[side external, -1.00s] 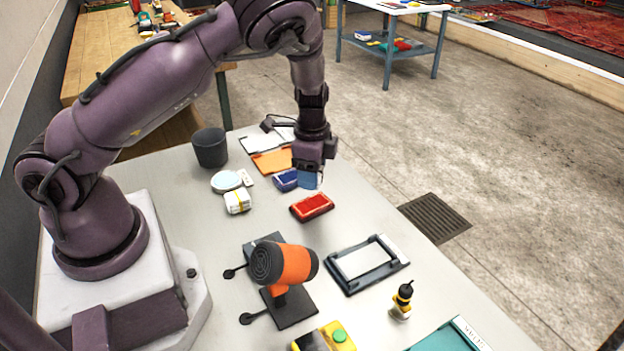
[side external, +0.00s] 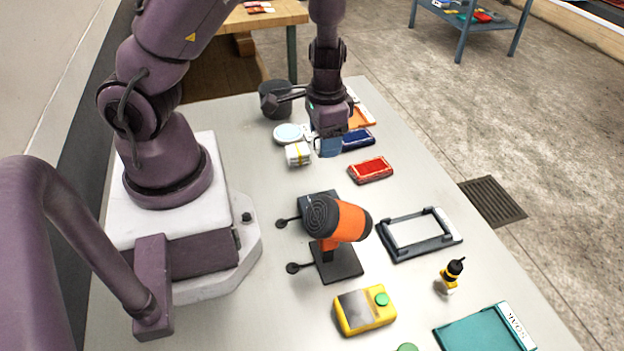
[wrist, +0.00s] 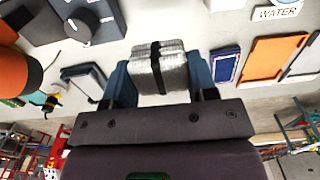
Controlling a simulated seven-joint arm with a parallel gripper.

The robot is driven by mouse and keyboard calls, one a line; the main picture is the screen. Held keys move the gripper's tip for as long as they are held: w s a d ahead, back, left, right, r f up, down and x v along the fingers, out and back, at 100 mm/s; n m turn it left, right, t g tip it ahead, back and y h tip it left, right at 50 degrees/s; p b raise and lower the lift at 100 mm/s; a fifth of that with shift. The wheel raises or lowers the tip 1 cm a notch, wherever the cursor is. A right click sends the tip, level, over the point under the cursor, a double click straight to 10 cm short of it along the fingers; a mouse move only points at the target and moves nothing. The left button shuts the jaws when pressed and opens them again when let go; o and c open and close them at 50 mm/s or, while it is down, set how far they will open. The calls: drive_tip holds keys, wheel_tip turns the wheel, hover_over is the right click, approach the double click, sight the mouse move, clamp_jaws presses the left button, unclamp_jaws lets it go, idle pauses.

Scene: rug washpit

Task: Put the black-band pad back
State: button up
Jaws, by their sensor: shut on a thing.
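The black-band pad (wrist: 172,72) is a silvery-grey wrapped block with a black band around its middle. It shows between the fingers in the wrist view. My gripper (wrist: 160,82) is shut on it, a blue finger on either side. In the side view my gripper (side external: 329,148) is over the table, beside a white pad with a yellow band (side external: 298,155) and in front of the blue ink pad (side external: 359,139). The held pad is hidden behind the finger in that view. I cannot tell its exact height above the table.
A red ink pad (side external: 371,170) lies to the right. An orange tool on a black stand (side external: 337,222) rises nearer the camera. A round white dish (side external: 287,134) and a dark cup (side external: 274,99) stand behind. A frame tray (side external: 420,233) lies at the right.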

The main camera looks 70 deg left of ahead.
sight(308, 184)
drive_tip(key=s+f+n, duration=0.2)
drive_tip(key=n, duration=0.1)
drive_tip(key=s+f+n, duration=0.1)
drive_tip(key=shift+s+a+f+n, duration=0.25)
drive_tip(key=shift+n, duration=0.15)
drive_tip(key=shift+f, duration=2.65)
drive_tip(key=o, duration=0.6)
drive_tip(key=shift+f, duration=0.15)
drive_tip(key=shift+c, duration=0.2)
